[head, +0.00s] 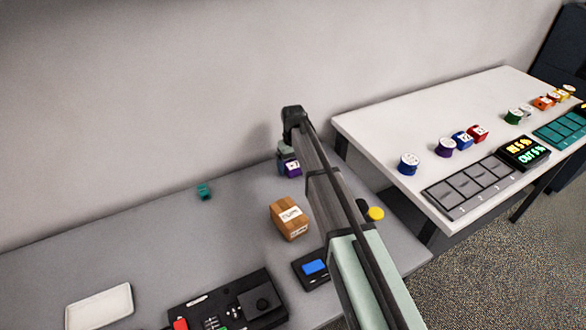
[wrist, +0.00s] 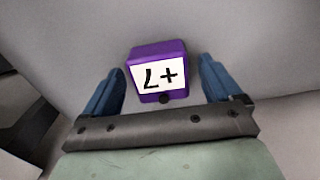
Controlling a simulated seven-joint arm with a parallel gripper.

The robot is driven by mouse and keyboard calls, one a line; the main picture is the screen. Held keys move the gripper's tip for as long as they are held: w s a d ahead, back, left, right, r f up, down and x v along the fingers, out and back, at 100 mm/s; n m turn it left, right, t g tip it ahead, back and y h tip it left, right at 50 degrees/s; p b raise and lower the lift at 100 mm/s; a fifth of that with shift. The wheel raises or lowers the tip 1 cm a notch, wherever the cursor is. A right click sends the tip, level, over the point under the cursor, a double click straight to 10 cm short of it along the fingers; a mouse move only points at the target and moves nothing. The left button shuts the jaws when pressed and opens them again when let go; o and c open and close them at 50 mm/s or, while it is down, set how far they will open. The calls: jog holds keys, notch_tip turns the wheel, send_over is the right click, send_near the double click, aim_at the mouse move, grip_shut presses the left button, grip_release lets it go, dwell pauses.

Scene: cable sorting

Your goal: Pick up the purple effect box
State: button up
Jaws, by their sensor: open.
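The purple effect box (wrist: 158,56) is a small cube with a white label on its face, seen in the wrist view between and just beyond the fingers. My gripper (wrist: 160,82) is open, with one blue finger on each side of the box and a visible gap to each. In the head view the purple box (head: 292,169) is on the grey table near the wall, partly hidden by my arm and gripper (head: 286,160).
An orange-brown labelled box (head: 289,219) stands in front of the purple box. A small teal block (head: 204,191) lies to the left. A white tray (head: 99,306), a black device (head: 228,306) and a blue-topped device (head: 313,269) sit nearer. A white table (head: 405,110) holds several coloured pieces.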

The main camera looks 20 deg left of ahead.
jog(key=shift+f, duration=0.3)
jog(key=shift+c, duration=0.4)
jog(key=c, duration=1.1)
